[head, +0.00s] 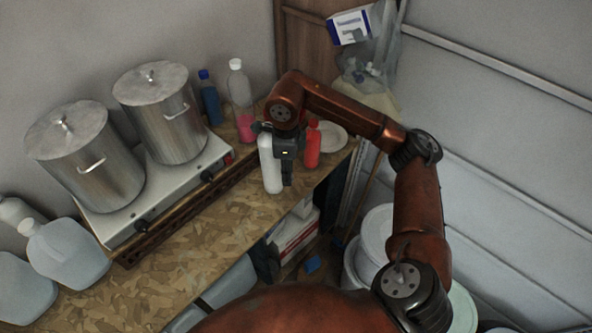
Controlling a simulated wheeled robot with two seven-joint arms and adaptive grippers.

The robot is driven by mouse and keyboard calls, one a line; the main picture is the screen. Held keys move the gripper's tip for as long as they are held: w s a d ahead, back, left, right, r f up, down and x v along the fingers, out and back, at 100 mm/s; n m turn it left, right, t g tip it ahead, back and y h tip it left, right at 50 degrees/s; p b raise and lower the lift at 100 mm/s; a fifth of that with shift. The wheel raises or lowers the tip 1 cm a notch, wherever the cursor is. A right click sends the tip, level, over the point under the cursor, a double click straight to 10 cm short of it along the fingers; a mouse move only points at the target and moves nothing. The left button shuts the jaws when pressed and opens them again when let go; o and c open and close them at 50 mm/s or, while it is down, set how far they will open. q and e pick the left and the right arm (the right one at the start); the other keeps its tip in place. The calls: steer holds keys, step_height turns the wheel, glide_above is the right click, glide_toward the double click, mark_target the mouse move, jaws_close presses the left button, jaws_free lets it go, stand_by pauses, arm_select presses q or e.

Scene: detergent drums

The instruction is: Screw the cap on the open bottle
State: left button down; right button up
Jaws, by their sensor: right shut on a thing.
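A slim white bottle (269,170) stands near the front edge of the wooden counter (190,258). My right gripper (284,168) reaches down at it from above. One dark finger lies along the bottle's right side, and the gripper is shut on the bottle. The other finger is mostly hidden. The gripper covers the bottle's top, so I cannot tell whether it is open. I see no loose cap. A red bottle (313,147) stands just right of the gripper. My left gripper is out of view.
Two lidded steel pots (90,165) stand on a hotplate (135,222) at left. A blue bottle (210,103) and a white-capped bottle with pink liquid (240,100) stand behind. A plate (331,136) lies at the right end. Jugs (68,255) stand front left.

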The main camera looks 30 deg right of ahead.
steer(key=a+n+b, duration=0.1)
steer(key=n, duration=0.4)
steer(key=a+n, duration=0.2)
steer(key=n, duration=0.3)
steer(key=a+n+b, duration=0.1)
steer(key=a+n, duration=0.1)
steer(key=n, duration=0.3)
steer(key=shift+w+a+r+n+b, duration=0.1)
steer(key=shift+w+r+n+b, duration=0.2)
steer(key=shift+r+n, duration=0.1)
steer(key=n, duration=0.2)
steer(key=a+n, duration=0.1)
steer(key=n, duration=0.2)
steer(key=shift+a+r+n+b, duration=0.25)
steer(key=shift+a+n+b, duration=0.05)
steer(key=shift+n+b, duration=0.1)
steer(key=shift+c, duration=0.2)
steer(key=shift+s, duration=0.1)
